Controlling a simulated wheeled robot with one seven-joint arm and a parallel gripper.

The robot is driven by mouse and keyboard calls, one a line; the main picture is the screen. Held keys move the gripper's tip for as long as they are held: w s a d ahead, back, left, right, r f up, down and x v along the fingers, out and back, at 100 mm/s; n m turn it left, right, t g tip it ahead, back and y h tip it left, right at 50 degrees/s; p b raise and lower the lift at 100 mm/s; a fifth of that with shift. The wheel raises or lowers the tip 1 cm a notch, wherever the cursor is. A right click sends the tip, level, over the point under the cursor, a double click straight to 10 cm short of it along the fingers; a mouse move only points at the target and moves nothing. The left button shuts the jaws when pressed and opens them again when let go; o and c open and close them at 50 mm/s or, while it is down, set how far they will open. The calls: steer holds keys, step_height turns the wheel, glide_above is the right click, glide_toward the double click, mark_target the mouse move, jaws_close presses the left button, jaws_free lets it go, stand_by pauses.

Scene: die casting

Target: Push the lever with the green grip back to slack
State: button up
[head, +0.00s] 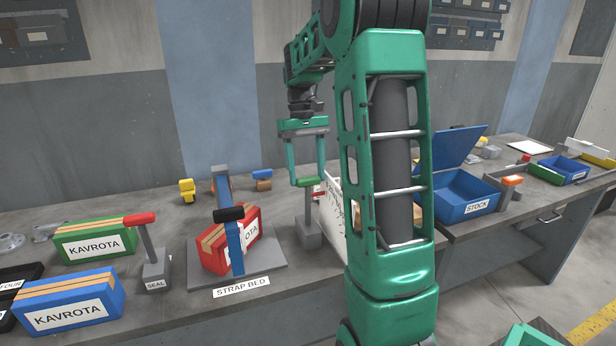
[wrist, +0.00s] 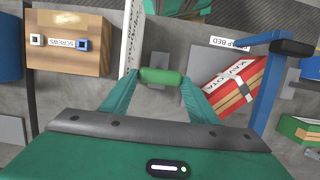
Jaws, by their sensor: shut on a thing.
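The lever's green grip (head: 307,182) sits on top of a grey post that rises from a grey base block (head: 309,234), right of the strap bed (head: 262,283). The post looks roughly upright in the head view. My gripper (head: 306,181) comes down from above, and its two green fingers are shut on the grip, one at each end. In the wrist view the green grip (wrist: 162,76) lies between the fingertips of my gripper (wrist: 160,82). The lower post is mostly hidden there.
A red KAVROTA box (head: 215,258) lies on the strap bed under a blue strap arch (head: 232,235). The red-handled SEAL lever (head: 150,245) stands left of it. A white panel (head: 333,205) stands close right of the grip. A blue STOCK bin (head: 462,208) is farther right.

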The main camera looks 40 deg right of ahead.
steer(key=shift+w+a+r, duration=0.1)
steer(key=shift+w, duration=0.3)
steer(key=o, duration=1.2)
steer(key=shift+w, duration=0.1)
steer(key=v, duration=1)
steer(key=shift+r, duration=0.3)
